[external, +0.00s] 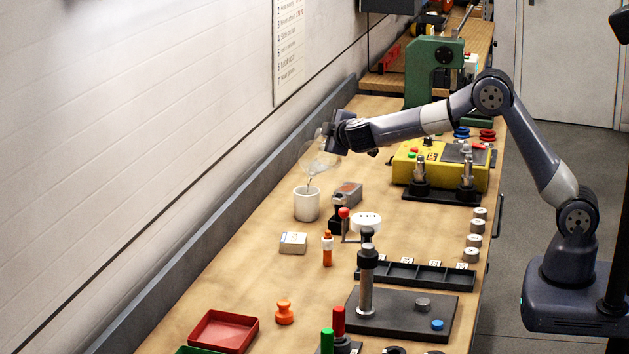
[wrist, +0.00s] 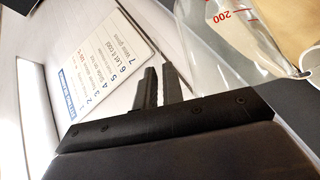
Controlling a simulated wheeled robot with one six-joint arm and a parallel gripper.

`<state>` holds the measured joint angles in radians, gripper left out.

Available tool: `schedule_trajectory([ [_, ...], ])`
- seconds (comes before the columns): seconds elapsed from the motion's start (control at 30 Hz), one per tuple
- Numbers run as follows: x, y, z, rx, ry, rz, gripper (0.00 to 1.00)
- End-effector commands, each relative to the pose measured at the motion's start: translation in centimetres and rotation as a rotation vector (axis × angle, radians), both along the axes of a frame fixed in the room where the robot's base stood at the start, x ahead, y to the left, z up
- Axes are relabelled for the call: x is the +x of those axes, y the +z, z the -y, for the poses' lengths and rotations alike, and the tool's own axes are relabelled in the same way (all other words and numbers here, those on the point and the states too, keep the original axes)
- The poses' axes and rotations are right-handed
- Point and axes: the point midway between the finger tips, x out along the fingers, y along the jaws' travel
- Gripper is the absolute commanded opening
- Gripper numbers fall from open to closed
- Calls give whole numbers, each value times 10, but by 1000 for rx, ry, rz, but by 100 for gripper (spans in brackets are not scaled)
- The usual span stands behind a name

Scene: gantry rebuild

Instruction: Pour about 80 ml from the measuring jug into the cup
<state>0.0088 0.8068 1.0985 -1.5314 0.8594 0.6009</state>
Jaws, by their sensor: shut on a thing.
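The clear measuring jug (external: 318,158) is tilted above the white cup (external: 306,205), its mouth down towards it. A thin stream shows between the jug and the cup's opening. The cup stands upright on the bench; its inside and level are hard to see. My gripper (external: 336,143) is shut on the jug and holds it in the air, up and right of the cup. In the wrist view the dark fingers (wrist: 157,87) show beside the jug's clear wall (wrist: 215,45), which bears a red 200 mark. The grip point is hidden there.
A yellow fixture (external: 440,170) stands under my arm. Bench left of the cup is clear.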

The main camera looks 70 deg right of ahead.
Motion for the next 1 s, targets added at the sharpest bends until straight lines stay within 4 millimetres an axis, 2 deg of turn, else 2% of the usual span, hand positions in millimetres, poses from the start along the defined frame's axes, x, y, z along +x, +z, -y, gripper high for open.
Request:
schedule_trajectory([
  [0.7,1,3,-4,-38,0,-3,0],
  [0.77,-1,-1,2,4,-3,5,0],
  [0.9,-4,-17,24,199,-4,31,0],
  [1.0,-5,-17,28,272,1,38,0],
])
